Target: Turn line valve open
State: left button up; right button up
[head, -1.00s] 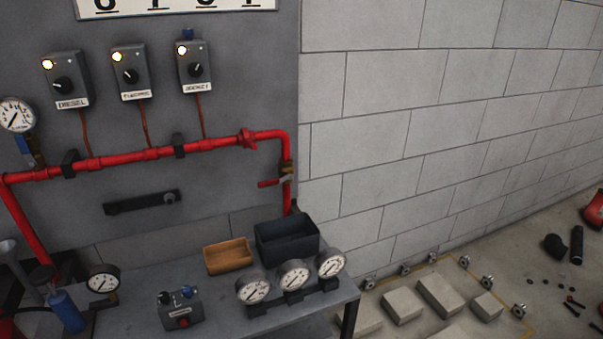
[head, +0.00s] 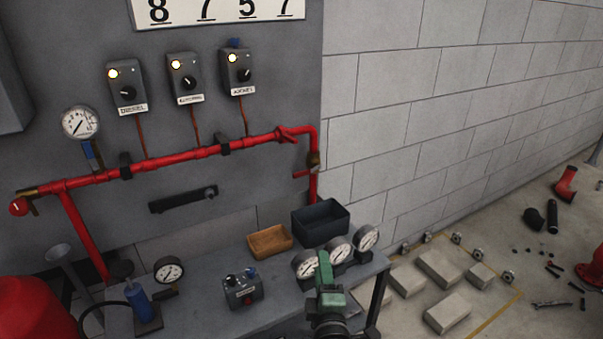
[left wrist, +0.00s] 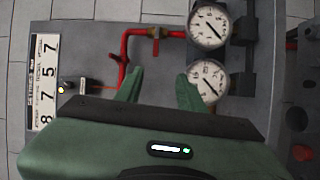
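A red pipe (head: 190,155) runs across the grey panel and bends down at its right end. On that vertical part sits a brass valve (head: 314,160) with a red lever (head: 302,174) pointing left, crosswise to the pipe. The valve also shows in the left wrist view (left wrist: 155,46), beyond my fingers. My green left gripper (head: 325,268) is in front of the bench gauges, below and apart from the valve. In the left wrist view its two fingers (left wrist: 159,88) are spread with nothing between them. My right gripper is not in view.
The bench (head: 205,310) carries several gauges (head: 338,250), a wooden tray (head: 268,243), a black bin (head: 322,221) and a small control box (head: 243,290). A gauge (head: 80,122) with a blue-handled valve (head: 91,155) stands on the pipe. Concrete blocks (head: 440,268) lie on the floor at right.

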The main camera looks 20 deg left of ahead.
aim_at(303, 172)
jog(key=i+j, duration=0.75)
jog(key=i, duration=0.1)
